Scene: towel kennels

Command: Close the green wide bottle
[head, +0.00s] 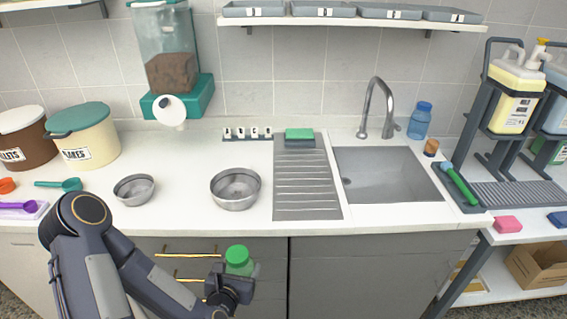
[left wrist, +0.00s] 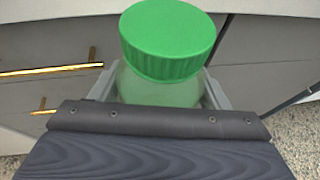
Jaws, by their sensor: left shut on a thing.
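The green wide bottle (head: 239,262) has a pale green translucent body and a ribbed bright green cap. My left gripper (head: 238,275) is shut around its body and holds it in front of the drawers, just off the counter's front edge. In the left wrist view the bottle's body (left wrist: 158,91) sits between the two grey fingers. The green cap (left wrist: 168,38) covers the bottle's top; whether it is fully tightened I cannot tell. The bottle's lower part is hidden by the gripper. My right gripper is not in view.
Two metal bowls (head: 236,189) stand on the counter (head: 185,215) above the held bottle. A ribbed drainboard (head: 305,185), a sink (head: 378,172) and a blue bottle (head: 420,121) are to the right. Drawers with brass handles (head: 190,254) are behind the gripper.

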